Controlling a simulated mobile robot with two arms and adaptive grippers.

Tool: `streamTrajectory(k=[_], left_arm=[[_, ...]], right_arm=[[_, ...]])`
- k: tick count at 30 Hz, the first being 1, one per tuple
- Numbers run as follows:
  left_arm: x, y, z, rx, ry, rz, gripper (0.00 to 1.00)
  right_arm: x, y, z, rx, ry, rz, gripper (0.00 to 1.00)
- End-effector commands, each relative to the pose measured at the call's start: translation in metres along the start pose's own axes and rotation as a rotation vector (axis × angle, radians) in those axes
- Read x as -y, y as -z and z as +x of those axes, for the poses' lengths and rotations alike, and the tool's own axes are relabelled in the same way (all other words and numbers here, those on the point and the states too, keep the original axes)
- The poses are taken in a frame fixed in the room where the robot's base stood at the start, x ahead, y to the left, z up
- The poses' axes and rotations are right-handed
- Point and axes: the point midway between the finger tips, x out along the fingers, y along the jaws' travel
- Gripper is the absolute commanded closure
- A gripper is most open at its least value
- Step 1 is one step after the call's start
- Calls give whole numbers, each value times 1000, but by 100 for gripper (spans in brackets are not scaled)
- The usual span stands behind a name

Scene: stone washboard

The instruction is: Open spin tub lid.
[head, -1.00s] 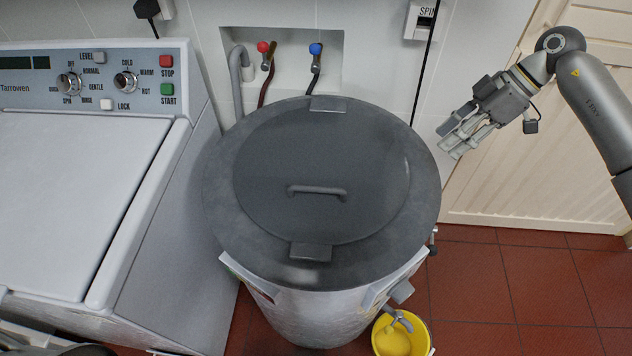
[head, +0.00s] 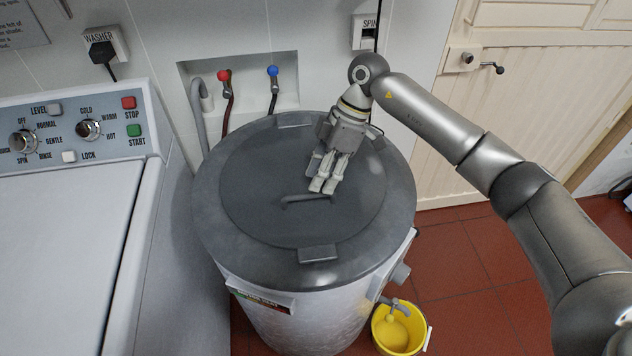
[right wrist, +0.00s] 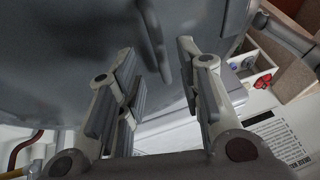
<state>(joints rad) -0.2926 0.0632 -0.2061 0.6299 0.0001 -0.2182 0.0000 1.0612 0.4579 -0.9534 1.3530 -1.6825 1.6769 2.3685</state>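The spin tub (head: 290,312) is a grey drum with a dark top. Its round dark grey lid (head: 262,170) lies flat and closed. A bar handle (head: 300,199) runs across the lid's middle; its right end is near my fingertips. My right gripper (head: 323,187) is over the lid, pointing down towards the handle. In the right wrist view its two fingers (right wrist: 157,58) are spread, with the dark handle (right wrist: 155,42) showing between and beyond them. I cannot tell whether they touch it. My left gripper is not in view.
A white washer (head: 70,250) with knobs stands close on the left. Red (head: 224,76) and blue (head: 272,71) taps sit in a wall recess behind the tub. A yellow bucket (head: 400,330) stands on the floor at front right. A cream door (head: 440,130) is behind.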

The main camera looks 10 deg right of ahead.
Motion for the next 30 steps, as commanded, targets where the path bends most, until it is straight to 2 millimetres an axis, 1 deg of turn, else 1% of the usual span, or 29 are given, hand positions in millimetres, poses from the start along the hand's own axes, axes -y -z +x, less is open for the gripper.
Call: streamTrajectory(k=[1, 3, 7, 11, 17, 20, 25, 26, 30], left_arm=[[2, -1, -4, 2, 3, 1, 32], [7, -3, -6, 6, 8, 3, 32], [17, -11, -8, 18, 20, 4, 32], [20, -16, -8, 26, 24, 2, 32], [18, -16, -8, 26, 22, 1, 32], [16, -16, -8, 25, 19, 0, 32], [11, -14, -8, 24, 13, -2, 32], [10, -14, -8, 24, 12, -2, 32], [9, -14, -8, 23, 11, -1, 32]], right_arm=[[2, 1, 8, 0, 4, 0, 66], [1, 0, 17, 0, 3, 1, 66], [0, 0, 29, 0, 0, 0, 66], [0, 0, 33, 0, 0, -1, 66], [0, 0, 34, 0, 0, -1, 66], [0, 0, 34, 0, 0, -1, 77], [0, 0, 33, 0, -1, 0, 98], [0, 0, 33, 0, -1, 0, 100], [0, 0, 33, 0, -1, 0, 100]])
